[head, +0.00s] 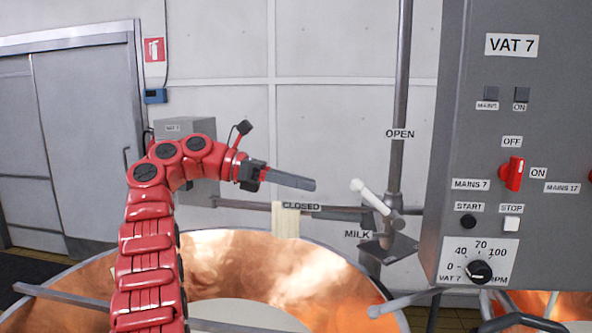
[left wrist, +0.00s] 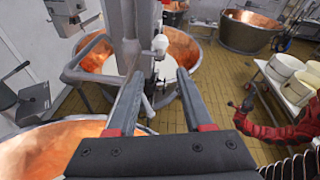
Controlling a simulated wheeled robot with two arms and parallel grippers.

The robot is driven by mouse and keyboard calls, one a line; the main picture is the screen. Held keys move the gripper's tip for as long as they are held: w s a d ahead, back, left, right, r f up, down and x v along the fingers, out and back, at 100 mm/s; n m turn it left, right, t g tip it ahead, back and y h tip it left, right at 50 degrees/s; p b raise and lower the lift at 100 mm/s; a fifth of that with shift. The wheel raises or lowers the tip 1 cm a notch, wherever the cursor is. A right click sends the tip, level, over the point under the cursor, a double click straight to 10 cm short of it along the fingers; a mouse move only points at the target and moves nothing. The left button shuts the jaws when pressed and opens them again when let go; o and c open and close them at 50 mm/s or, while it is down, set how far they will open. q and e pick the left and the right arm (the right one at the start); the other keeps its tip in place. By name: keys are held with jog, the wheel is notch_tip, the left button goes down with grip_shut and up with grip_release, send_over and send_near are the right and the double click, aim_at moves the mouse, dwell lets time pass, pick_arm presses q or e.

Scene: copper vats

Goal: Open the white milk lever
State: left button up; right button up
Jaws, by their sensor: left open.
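The white milk lever (head: 371,196) is a short white rod by the MILK label. It tilts up and to the left from its grey pivot, between the OPEN label (head: 400,134) above and the CLOSED label (head: 301,206) to the left. In the left wrist view its white end (left wrist: 160,43) shows beyond the fingers. My left gripper (head: 305,184) points right at the lever, apart from it in the picture. Its two fingers (left wrist: 160,98) are spread with nothing held between them. My right arm (left wrist: 275,122) shows at the right of the wrist view, its gripper too small to read.
A grey VAT 7 control panel (head: 470,130) stands close on the right. A vertical pipe (head: 403,80) rises behind the lever. The copper vat (head: 270,255) lies below. A cart with pale round tubs (left wrist: 290,85) stands at right in the wrist view.

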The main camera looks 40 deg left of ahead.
pick_arm(q)
jog(key=shift+s+a+r, duration=0.15)
jog(key=shift+s+a, duration=0.2)
jog(key=shift+a, duration=0.1)
